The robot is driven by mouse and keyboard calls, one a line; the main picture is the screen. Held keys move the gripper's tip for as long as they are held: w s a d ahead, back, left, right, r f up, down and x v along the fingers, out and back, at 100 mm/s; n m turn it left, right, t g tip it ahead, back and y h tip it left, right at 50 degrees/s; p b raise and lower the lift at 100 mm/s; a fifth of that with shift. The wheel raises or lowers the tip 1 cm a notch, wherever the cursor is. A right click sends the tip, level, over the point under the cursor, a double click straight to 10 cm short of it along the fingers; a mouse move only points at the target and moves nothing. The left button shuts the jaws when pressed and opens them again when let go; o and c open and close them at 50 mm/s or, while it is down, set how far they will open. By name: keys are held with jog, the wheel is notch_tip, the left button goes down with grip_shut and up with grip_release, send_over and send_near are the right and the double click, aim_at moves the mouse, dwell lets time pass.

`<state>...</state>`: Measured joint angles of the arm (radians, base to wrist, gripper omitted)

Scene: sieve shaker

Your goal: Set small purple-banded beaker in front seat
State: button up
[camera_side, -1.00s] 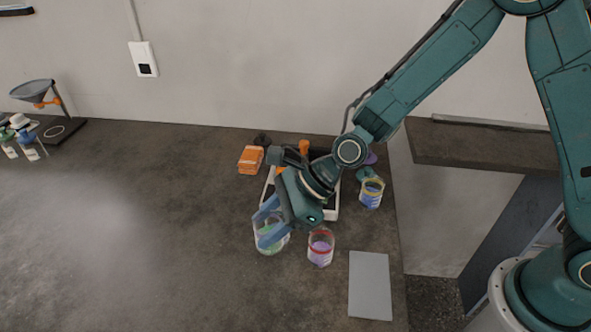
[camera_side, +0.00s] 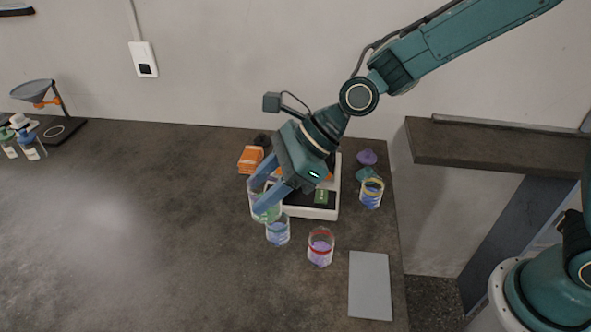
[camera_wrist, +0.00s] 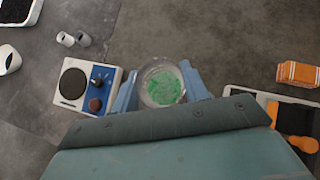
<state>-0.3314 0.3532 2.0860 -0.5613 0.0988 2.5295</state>
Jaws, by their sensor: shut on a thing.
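My gripper (camera_side: 262,199) is shut on a clear beaker with green contents (camera_side: 265,212), held raised above the bench. From above, the wrist view shows this beaker (camera_wrist: 163,84) between the blue fingers. Its band colour cannot be made out. A beaker with blue contents (camera_side: 278,231) stands just below and in front of it in the side view; its band is unclear too. The white-framed unit with a dark top (camera_side: 311,212) lies to the right, partly behind my gripper. In the wrist view the unit (camera_wrist: 240,92) is at the right edge. Its seats are mostly hidden.
A red-banded beaker (camera_side: 320,247) and a yellow-banded beaker (camera_side: 371,194) stand to the right. A grey plate (camera_side: 369,286) lies at the front right. An orange block (camera_side: 250,160) sits behind. A blue-white device with a knob (camera_wrist: 87,88) is left in the wrist view.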

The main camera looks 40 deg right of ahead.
jog(key=shift+r, duration=1.05)
jog(key=shift+r, duration=0.15)
jog(key=shift+w, duration=0.1)
jog(key=w+d+r+m+t+h, duration=0.1)
jog(key=w+d+r+m, duration=0.1)
jog(key=w+d, duration=0.5)
jog(key=w+d+r+m+t, duration=0.1)
jog(key=w+d+r, duration=0.15)
jog(key=d, duration=0.75)
jog(key=w+d+r+m+t+h, duration=0.1)
jog(key=w+d+r+m, duration=0.1)
jog(key=w+d, duration=0.55)
notch_tip(320, 180, down, 16)
jog(key=s+d, duration=0.1)
jog(key=shift+s+d, duration=0.15)
jog(key=shift+d, duration=0.05)
jog(key=shift+f, duration=0.2)
jog(key=shift+f, duration=2.05)
jog(key=shift+f, duration=0.15)
